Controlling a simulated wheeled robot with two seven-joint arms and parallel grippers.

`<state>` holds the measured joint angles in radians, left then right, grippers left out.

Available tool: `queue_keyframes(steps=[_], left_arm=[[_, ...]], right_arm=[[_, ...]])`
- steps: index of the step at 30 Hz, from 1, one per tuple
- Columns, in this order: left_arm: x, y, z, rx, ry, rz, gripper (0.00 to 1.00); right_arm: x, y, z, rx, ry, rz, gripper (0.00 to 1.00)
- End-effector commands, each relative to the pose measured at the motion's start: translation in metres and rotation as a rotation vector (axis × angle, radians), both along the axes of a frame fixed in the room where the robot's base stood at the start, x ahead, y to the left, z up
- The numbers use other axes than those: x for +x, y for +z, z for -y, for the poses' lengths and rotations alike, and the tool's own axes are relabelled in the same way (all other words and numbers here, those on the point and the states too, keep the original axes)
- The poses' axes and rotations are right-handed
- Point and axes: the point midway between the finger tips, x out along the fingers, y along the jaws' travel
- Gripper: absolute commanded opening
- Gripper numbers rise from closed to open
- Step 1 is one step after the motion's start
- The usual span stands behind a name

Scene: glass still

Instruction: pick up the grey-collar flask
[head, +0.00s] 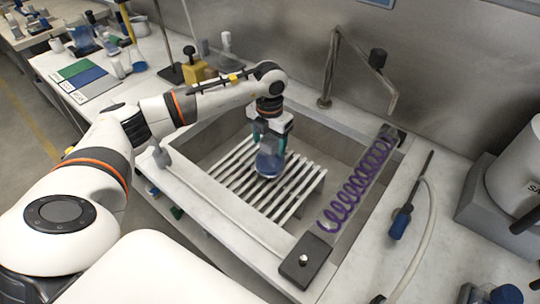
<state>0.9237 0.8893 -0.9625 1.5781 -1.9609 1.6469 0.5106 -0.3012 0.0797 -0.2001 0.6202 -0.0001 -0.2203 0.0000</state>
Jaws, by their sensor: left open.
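A round glass flask (270,164) with bluish liquid stands on a white slatted rack (233,173) in the sink. My left gripper (271,136) reaches down from above, with its teal-tipped fingers at the flask's neck. The jaws are open, with one finger on each side of the neck. The gripper hides the neck and collar, so I cannot tell the collar's colour or whether the fingers touch the glass. My right gripper is not in view.
A glass tube with a purple coil (359,183) spans the sink's right side. A faucet (327,75) rises behind. A blue-handled tool (401,222) and pale hose lie right. Green and blue mats (87,80) and glassware are on the left bench.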

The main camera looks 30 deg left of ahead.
Motion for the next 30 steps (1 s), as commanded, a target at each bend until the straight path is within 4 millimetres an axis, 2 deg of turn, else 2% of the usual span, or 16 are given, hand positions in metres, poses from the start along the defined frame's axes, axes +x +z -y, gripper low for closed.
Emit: queue_keyframes(steps=[1, 6, 13, 14, 24, 25, 30], left_arm=[[-0.001, -0.005, 0.000, 0.000, 0.000, -0.003, 0.70], [0.000, -0.022, 0.000, -0.001, -0.001, 0.000, 0.70], [0.000, -0.024, 0.000, -0.001, -0.001, 0.002, 0.70], [0.000, -0.024, 0.000, -0.001, -0.001, 0.002, 0.67], [0.000, -0.024, 0.000, -0.001, -0.001, 0.001, 0.11], [0.000, -0.025, 0.000, -0.001, -0.001, 0.001, 0.08], [-0.001, -0.025, 0.001, -0.001, -0.001, -0.001, 0.08]], right_arm=[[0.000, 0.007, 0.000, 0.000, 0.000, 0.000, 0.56], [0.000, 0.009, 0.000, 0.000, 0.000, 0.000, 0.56], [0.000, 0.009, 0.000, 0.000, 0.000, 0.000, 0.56], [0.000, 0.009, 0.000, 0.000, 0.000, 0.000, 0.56], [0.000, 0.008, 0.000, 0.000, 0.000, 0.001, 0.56], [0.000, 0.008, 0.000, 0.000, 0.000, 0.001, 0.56], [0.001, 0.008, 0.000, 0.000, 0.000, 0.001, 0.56]])
